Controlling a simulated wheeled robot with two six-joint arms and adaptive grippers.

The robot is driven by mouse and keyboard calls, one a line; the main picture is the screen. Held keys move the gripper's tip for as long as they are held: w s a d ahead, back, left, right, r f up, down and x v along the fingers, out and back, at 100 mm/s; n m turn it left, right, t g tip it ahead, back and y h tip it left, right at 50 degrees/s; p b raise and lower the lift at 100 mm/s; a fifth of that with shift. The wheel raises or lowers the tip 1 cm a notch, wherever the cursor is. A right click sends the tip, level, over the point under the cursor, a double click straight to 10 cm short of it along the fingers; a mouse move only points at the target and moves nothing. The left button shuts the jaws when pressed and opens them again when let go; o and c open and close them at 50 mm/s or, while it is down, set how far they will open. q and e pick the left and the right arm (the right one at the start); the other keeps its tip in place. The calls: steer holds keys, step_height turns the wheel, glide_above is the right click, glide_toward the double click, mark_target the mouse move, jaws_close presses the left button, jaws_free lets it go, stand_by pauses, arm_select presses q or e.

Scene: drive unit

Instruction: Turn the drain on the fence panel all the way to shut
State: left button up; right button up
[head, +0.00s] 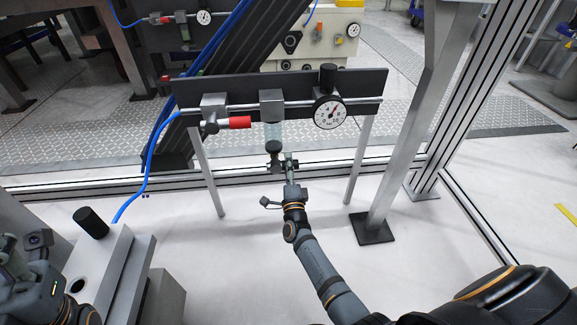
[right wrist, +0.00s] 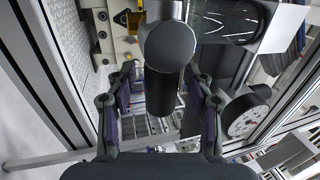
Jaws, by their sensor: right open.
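The fence panel (head: 365,83) is a dark board carrying a pipe line. A clear bowl (head: 272,131) hangs under its grey middle block, with the dark round drain knob (head: 273,147) at the bottom. My right gripper (head: 282,164) is open just below and beside the knob. In the right wrist view a dark round knob (right wrist: 169,47), apparently the drain, lies ahead between the spread fingers of the right gripper (right wrist: 160,92); I see no contact. Its turn angle cannot be read. My left gripper (head: 12,258) is at the lower left, partly cut off, its opening unclear.
A red-handled valve (head: 237,122) sits left of the bowl and a white-faced gauge (head: 330,112) right of it. A blue hose (head: 148,165) runs down left. A metal post (head: 398,150) stands right. White floor below the panel is largely clear.

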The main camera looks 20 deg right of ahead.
steer(key=v, duration=1.2)
